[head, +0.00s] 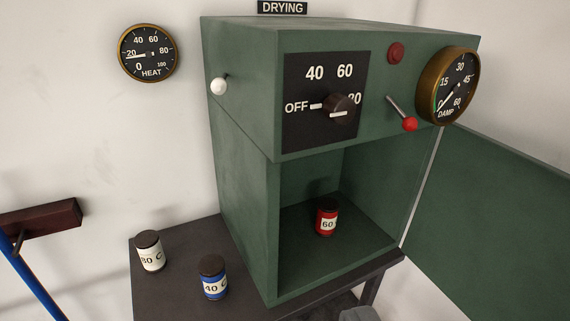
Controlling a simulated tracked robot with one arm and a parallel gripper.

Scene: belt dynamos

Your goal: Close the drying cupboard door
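The drying cupboard (245,190) is a green box on a dark table, under a sign reading DRYING. Its green door (490,225) stands wide open, swung out to the right side, and runs past the right edge of the picture. The lower compartment is open to view and holds a red jar (327,217) labelled 60. No handle or latch of the door shows. My gripper is not in view.
A white jar (149,251) and a blue jar (213,278) stand on the table (165,300) left of the cupboard. A dial marked OFF, a red-knobbed lever (409,124) and a DAMP gauge (447,86) sit above the opening. A broom (40,222) is at the left.

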